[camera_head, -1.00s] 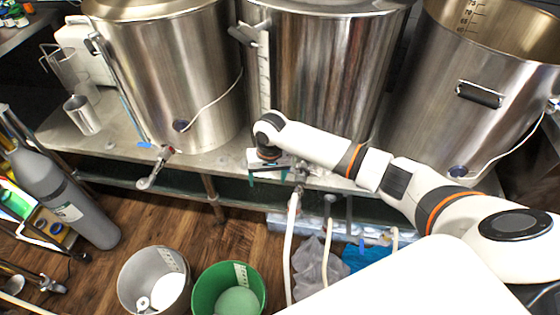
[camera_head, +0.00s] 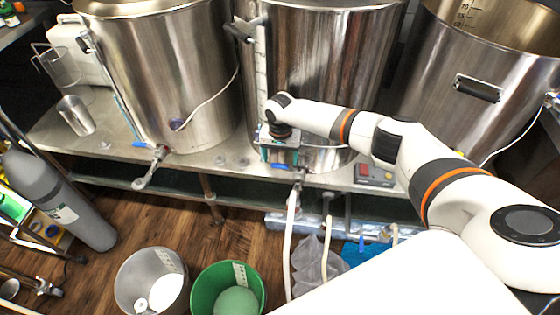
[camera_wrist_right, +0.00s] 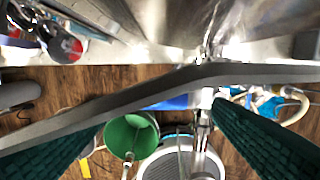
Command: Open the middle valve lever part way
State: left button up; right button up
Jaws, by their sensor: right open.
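The middle kettle (camera_head: 335,60) stands on the steel bench, with its metal valve (camera_head: 298,178) low at the front. A small blue lever (camera_head: 282,167) shows just below my right gripper (camera_head: 279,156). In the right wrist view, the blue lever (camera_wrist_right: 172,102) and metal valve body (camera_wrist_right: 203,125) lie between the two green-padded fingers. My right gripper is open, with its fingers wide apart on either side of the valve. I cannot tell whether either finger touches the lever. The gripper hides part of the valve in the head view. My left gripper is not in view.
The left kettle (camera_head: 165,75) has its own blue-levered valve (camera_head: 155,160). The right kettle (camera_head: 480,90) stands beyond my arm. A red-and-grey box (camera_head: 375,175) sits on the bench. A grey bucket (camera_head: 135,285) and green bucket (camera_head: 205,290) stand on the floor. Hoses hang below.

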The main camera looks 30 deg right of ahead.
jog(key=shift+f, duration=1.05)
